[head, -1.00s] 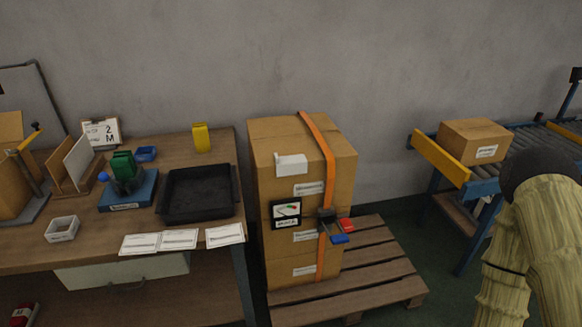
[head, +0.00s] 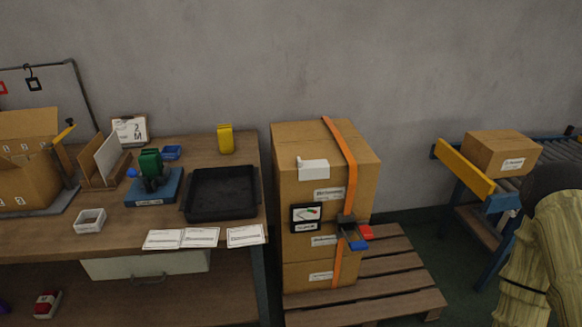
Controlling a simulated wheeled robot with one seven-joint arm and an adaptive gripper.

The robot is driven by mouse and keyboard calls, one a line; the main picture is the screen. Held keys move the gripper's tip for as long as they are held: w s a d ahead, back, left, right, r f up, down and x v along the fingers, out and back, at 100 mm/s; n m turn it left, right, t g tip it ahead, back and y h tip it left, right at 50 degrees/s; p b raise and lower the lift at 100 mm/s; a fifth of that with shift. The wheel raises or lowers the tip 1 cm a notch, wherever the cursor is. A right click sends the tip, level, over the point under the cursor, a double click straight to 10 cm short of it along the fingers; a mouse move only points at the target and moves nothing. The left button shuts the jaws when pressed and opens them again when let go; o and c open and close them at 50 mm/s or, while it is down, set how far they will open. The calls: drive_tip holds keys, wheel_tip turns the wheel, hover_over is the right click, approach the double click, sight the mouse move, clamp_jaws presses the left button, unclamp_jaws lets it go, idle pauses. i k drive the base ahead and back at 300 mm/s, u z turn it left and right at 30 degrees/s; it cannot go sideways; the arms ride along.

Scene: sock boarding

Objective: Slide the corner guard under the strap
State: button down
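A white angled piece (head: 313,170), which looks like the corner guard, sits on the top front edge of the stacked cartons (head: 290,150). It is left of the orange strap (head: 342,150) and apart from it. The strap runs over the top carton and down the front. A dark buckle with a red and a blue tab (head: 347,228) sits on the strap low on the front. My gripper is not in view; only a pale-sleeved part of my arm shows at the right edge.
The cartons stand on a wooden pallet (head: 402,285). A workbench (head: 200,160) with a black tray (head: 222,192) is close on the left. A conveyor (head: 560,155) with a yellow rail (head: 462,167) and a carton (head: 500,153) is at right. Pallet boards right of the stack are bare.

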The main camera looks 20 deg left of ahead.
sight(318, 169)
drive_tip(key=u, duration=0.5)
drive_tip(key=k, duration=1.2)
drive_tip(key=i, duration=0.45)
drive_tip(key=z, duration=0.55)
drive_tip(key=i, duration=1.45)
drive_tip(key=u, duration=0.9)
